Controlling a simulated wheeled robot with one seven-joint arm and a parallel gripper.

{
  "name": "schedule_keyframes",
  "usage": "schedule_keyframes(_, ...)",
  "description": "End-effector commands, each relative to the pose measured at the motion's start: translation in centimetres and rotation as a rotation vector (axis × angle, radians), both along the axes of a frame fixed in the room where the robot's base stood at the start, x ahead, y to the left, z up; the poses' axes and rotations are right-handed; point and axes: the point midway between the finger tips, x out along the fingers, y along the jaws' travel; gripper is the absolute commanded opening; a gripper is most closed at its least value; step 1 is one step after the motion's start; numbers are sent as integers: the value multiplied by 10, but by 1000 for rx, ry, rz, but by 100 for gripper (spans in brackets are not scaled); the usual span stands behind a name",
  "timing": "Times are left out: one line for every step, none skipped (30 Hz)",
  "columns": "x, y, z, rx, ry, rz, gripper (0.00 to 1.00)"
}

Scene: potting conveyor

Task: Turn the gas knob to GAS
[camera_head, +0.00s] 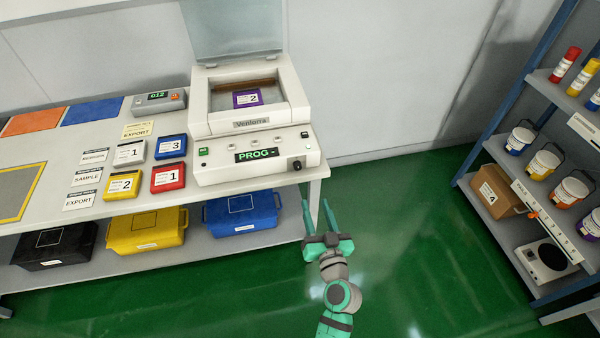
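The white Ventorra machine (252,122) stands at the right end of the table with its clear lid (232,30) raised. Its front panel has a display (258,154) reading "PROG -", a green button (203,151) at the left and a black knob (297,165) at the lower right. I take this to be the gas knob, but its markings are too small to read. A purple pack (248,98) labelled 2 lies in the machine's chamber. My gripper (316,202) is open and empty, in front of and below the knob, apart from it, off the table's right end.
Coloured packs, including a red one (168,177), and label cards lie left of the machine. Black, yellow and blue bins (242,214) stand on the lower shelf. A blue-framed rack (510,160) stands at the right. The green floor between is clear.

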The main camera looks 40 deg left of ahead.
Motion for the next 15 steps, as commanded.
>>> schedule_keyframes(3, 11, 8, 13, -10, 26, 39)
schedule_keyframes(3, 15, 11, 19, -15, 37, 39)
schedule_keyframes(4, 19, 15, 24, -21, 48, 39)
schedule_keyframes(5, 22, 16, 26, -23, 55, 39)
schedule_keyframes(5, 24, 17, 29, -24, 59, 39)
schedule_keyframes(7, 27, 19, 31, -25, 64, 39)
schedule_keyframes(8, 29, 19, 32, -26, 66, 39)
schedule_keyframes(9, 31, 19, 32, -26, 67, 39)
schedule_keyframes(12, 35, 19, 31, -27, 68, 39)
schedule_keyframes(14, 38, 19, 31, -27, 68, 39)
schedule_keyframes(16, 42, 19, 31, -27, 69, 39)
schedule_keyframes(20, 47, 20, 33, -27, 69, 39)
schedule_keyframes(22, 52, 20, 32, -26, 69, 39)
schedule_keyframes(26, 56, 20, 32, -27, 70, 39)
schedule_keyframes(30, 63, 19, 32, -26, 72, 39)
